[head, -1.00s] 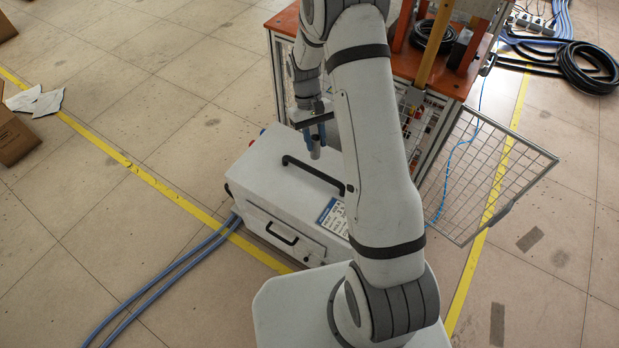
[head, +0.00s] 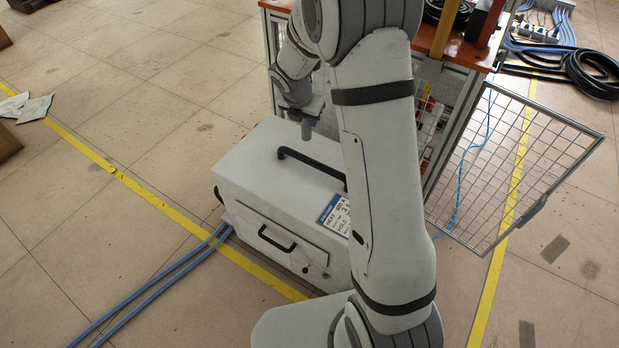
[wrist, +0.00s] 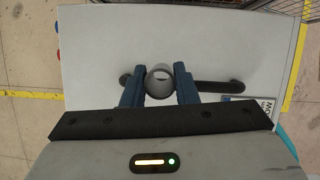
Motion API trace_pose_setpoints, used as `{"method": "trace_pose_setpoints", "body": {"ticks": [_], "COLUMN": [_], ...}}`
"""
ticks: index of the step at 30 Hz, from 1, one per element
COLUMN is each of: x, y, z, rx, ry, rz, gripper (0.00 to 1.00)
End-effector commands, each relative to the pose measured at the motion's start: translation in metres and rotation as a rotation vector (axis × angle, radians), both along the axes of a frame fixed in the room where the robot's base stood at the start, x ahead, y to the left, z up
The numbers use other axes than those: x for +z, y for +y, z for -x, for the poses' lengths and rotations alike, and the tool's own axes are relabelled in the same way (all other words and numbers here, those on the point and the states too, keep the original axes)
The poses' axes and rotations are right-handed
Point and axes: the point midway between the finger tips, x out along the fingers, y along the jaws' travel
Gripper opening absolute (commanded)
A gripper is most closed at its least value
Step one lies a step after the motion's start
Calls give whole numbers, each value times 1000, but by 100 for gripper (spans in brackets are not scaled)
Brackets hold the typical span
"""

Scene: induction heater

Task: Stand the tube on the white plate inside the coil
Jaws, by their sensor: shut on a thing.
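My gripper (wrist: 160,88) is shut on a grey tube (wrist: 160,75), with one blue finger on each side of it. In the wrist view I look down into the tube's round open end. In the head view the tube (head: 306,130) hangs about upright below the gripper, over the white heater box (head: 250,165) and near its black top handle (head: 310,167). The tube seems to be above the lid, but I cannot tell the exact gap. The coil and the white plate do not show in either view.
A frame bench with an orange-brown top (head: 440,50) stands behind the box. Its wire mesh door (head: 520,165) is swung open to the right. Blue hoses (head: 150,290) run from the box across the floor. Black cable coils (head: 585,75) lie at the far right. The left floor is mostly clear.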

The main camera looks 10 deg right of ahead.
Motion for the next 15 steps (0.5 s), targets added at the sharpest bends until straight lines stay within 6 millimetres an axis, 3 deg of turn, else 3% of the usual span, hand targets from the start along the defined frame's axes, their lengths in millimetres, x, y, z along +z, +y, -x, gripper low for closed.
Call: {"method": "trace_pose_setpoints", "body": {"ticks": [7,15], "x": [-9,-52], "y": [2,2], "z": [-3,-3], "rx": [93,95], "ry": [2,4], "rz": [0,1], "gripper": [0,0]}}
